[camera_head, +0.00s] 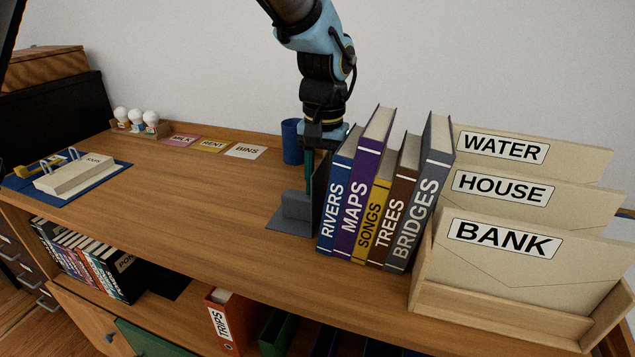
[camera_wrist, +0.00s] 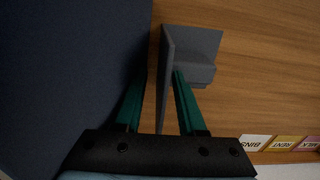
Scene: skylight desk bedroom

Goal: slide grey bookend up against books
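The grey bookend (camera_head: 290,222) stands on the desk just left of the row of books, its upright plate facing them. The row runs from the blue RIVERS book (camera_head: 334,200) to the grey BRIDGES book (camera_head: 420,200); the last ones lean a little. My gripper (camera_head: 309,175) points down at the bookend. In the wrist view my gripper (camera_wrist: 160,75) is open, with one teal finger on each side of the bookend's upright plate (camera_wrist: 166,70). The right finger is close to the plate; the left one is in the narrow gap beside a dark blue book (camera_wrist: 70,70).
A wooden letter holder (camera_head: 500,318) with WATER, HOUSE and BANK envelopes stands right of the books. A blue cup (camera_head: 291,140) stands behind the bookend. Labelled cards (camera_head: 246,152) lie at the back. The desk left of the bookend is clear.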

